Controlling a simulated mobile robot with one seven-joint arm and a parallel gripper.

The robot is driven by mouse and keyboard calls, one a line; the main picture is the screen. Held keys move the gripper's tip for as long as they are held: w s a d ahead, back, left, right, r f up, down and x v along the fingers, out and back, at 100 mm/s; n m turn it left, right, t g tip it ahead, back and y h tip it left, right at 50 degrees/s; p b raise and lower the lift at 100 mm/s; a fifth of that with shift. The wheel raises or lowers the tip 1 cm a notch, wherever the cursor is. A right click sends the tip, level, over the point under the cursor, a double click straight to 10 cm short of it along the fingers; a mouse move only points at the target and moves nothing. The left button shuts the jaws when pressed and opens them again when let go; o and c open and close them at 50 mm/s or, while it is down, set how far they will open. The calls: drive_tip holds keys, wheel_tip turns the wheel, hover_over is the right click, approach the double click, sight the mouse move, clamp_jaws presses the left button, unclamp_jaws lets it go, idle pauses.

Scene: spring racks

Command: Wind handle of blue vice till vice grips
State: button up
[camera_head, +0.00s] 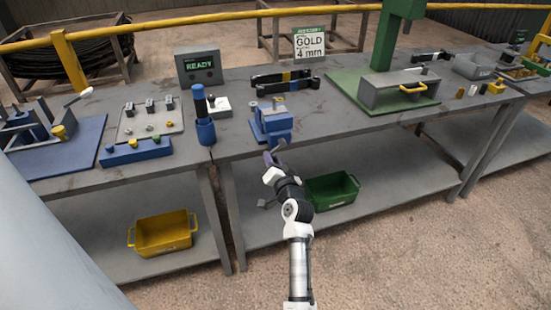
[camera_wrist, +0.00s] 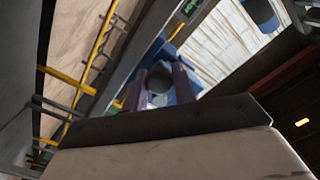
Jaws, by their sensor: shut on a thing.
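The blue vice (camera_head: 273,122) stands at the front edge of the grey workbench, left of its middle. Its grey handle (camera_head: 279,145) sticks out at the front, over the edge. My gripper (camera_head: 271,157) is at the handle, in front of and below the vice. In the wrist view my two dark fingers (camera_wrist: 158,88) are on either side of a round grey handle end (camera_wrist: 158,80), with blue vice body (camera_wrist: 158,53) behind it. The gripper is shut on the handle. I cannot tell whether the vice jaws hold anything.
A blue cup with a dark cylinder (camera_head: 205,128) stands left of the vice. Black clamp-like parts (camera_head: 285,80) lie behind it. A green press (camera_head: 400,45) stands to the right. A green bin (camera_head: 331,190) and a yellow bin (camera_head: 163,234) sit on the lower shelf.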

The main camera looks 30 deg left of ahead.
drive_tip(key=shift+s+a+r+m+p, duration=0.2)
drive_tip(key=shift+r+m+p, duration=0.2)
drive_tip(key=shift+m, duration=0.3)
drive_tip(key=o, duration=0.9)
drive_tip(key=shift+s+d+r, duration=0.1)
drive_tip(key=shift+o, duration=0.2)
drive_tip(key=b+v, duration=0.4)
drive_tip(key=v, duration=0.9)
drive_tip(key=shift+s+d, duration=0.15)
drive_tip(key=shift+d, duration=0.2)
